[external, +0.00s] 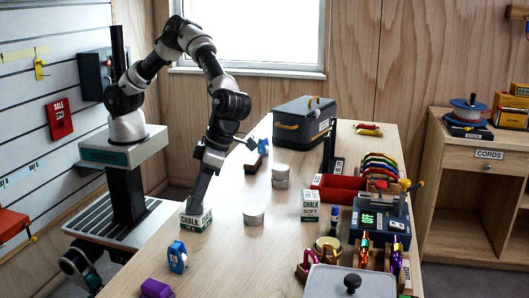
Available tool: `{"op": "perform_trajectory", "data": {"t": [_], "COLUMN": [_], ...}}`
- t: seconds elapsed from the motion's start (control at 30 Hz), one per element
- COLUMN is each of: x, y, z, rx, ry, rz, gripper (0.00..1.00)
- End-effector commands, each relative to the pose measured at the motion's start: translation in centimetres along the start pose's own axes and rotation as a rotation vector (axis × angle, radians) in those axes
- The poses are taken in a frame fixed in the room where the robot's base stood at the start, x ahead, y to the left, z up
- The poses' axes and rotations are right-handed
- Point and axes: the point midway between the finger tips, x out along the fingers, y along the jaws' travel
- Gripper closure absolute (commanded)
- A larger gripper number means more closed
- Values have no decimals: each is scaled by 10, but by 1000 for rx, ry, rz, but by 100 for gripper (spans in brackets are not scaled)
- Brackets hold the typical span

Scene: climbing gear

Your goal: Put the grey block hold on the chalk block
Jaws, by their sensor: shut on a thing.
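The chalk block (195,223), a white and green box marked CHALK, stands at the table's left edge in the external view. My gripper (208,169) is above it, pointing down and tilted. It is shut on a slanting grey piece, which I take to be the grey block hold (199,193). The lower end of the hold is at the top of the chalk block and hides part of it. I cannot tell whether the two touch. The fingertips are too small to make out clearly.
A blue item (177,258) and a purple item (156,289) lie nearer the front. A second box marked CHALK SOFT (310,205) stands further right, among crowded gear.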

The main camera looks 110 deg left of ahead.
Motion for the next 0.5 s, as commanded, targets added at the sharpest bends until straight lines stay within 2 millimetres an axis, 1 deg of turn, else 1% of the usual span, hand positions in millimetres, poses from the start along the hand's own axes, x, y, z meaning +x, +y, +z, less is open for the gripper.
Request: {"op": "perform_trajectory", "data": {"t": [0.2, 0.23, 0.3, 0.33, 0.5], "x": [4, 3, 3, 3, 2], "y": [0, 0, 0, 0, 0], "z": [2, 1, 1, 1, 1], "rx": [-1, -1, -1, -1, -1], "ry": [0, 0, 0, 0, 0], "rz": [0, -1, 0, 0, 0], "gripper": [81, 53, 42, 40, 40]}}
